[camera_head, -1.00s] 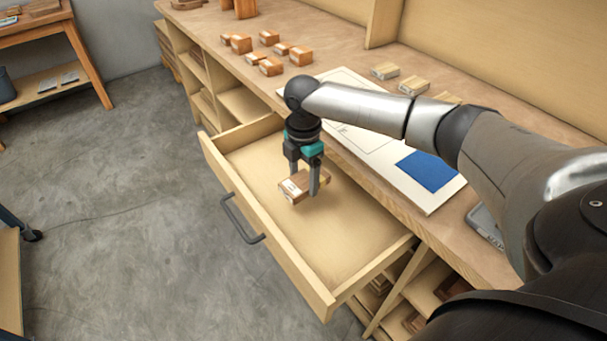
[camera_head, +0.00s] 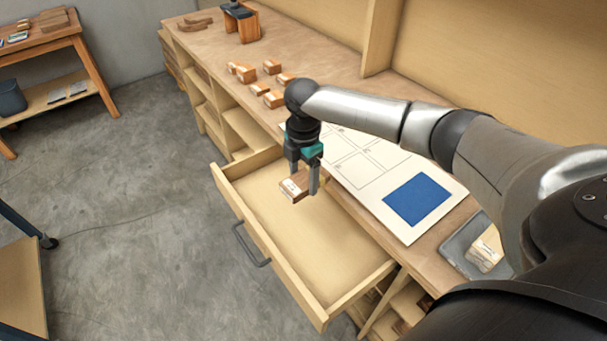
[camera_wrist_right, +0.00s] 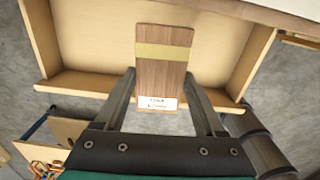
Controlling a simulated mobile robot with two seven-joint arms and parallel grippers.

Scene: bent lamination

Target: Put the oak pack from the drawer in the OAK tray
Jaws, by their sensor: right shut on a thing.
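My right gripper (camera_head: 302,188) is shut on a brown wooden pack (camera_head: 291,187) and holds it above the open drawer (camera_head: 335,255). In the right wrist view the pack (camera_wrist_right: 165,65) sits between the two fingers, with a yellowish band across it and a white label at its near end. The label's writing is too blurred to read surely. The drawer floor that shows is bare. A grey tray (camera_head: 453,249) lies on the bench at the right, partly hidden by my arm, with pale packs (camera_head: 486,250) in it. No marking on it is readable now. My left gripper is out of view.
A white board (camera_head: 350,182) with outlined areas and a blue square (camera_head: 419,199) lies on the bench behind the drawer. Several orange-brown blocks (camera_head: 272,67) stand further left. An upright divider (camera_head: 380,38) rises at the bench's back. Grey floor (camera_head: 130,210) is open at left.

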